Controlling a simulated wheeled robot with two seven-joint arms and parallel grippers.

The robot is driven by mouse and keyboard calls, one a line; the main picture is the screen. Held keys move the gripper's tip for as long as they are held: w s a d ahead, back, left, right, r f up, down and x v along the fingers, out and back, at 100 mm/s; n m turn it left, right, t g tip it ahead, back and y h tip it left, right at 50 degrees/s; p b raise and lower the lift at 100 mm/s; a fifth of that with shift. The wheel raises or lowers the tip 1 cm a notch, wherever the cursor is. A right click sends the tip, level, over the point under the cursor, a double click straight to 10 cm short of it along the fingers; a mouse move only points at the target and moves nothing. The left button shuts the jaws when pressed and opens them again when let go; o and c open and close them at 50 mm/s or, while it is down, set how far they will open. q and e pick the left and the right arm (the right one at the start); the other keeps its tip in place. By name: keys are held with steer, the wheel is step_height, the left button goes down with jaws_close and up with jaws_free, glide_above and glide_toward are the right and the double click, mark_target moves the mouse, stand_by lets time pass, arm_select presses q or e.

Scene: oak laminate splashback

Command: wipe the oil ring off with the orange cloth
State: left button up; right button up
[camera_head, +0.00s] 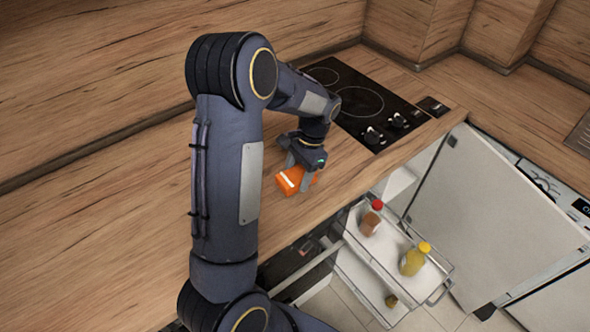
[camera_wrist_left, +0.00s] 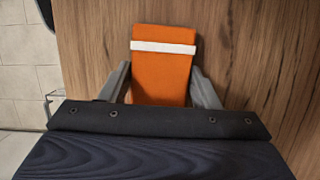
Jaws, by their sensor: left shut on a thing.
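The orange cloth (camera_head: 291,182) with a white band is at the wooden countertop (camera_head: 330,190), near its front edge. My left gripper (camera_head: 300,183) is shut on the cloth from above. In the left wrist view the cloth (camera_wrist_left: 162,75) sits between the two grey fingers (camera_wrist_left: 163,90), its white band toward the far end. Whether the cloth touches the wood or is just above it, I cannot tell. I see no oil ring in either view; it may be hidden by my arm or the cloth. My right gripper is not in view.
A black cooktop (camera_head: 362,103) with knobs lies behind the gripper. Below the counter, an open pull-out rack (camera_head: 392,262) holds a red-capped bottle (camera_head: 371,218) and a yellow bottle (camera_head: 414,259). A white door (camera_head: 490,215) stands open at right. Bare counter lies left of my arm.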

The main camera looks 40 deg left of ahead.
arm_select(q)
steer(key=shift+w+a+f, duration=0.1)
steer(key=shift+w+a, duration=0.2)
steer(key=shift+a, duration=0.65)
steer(key=shift+w+a+f, duration=0.1)
steer(key=shift+w+a, duration=0.2)
steer(key=shift+a, duration=0.6)
steer(key=shift+w+a+r+p, duration=0.1)
steer(key=shift+w+a+p, duration=0.1)
steer(key=shift+a, duration=0.25)
steer(key=shift+w+a+p, duration=0.1)
steer(key=shift+a+p, duration=0.1)
steer(key=shift+a, duration=0.2)
steer(key=shift+s+d+r, duration=0.1)
steer(key=shift+s+d, duration=0.2)
steer(key=shift+d, duration=0.55)
steer(key=shift+s+d, duration=0.15)
steer(key=shift+d, duration=0.35)
steer(key=shift+s+d, duration=0.15)
steer(key=shift+d, duration=0.35)
steer(key=shift+d, duration=0.1)
steer(key=shift+s+d, duration=0.35)
steer(key=shift+d, duration=0.4)
steer(key=shift+a, duration=0.15)
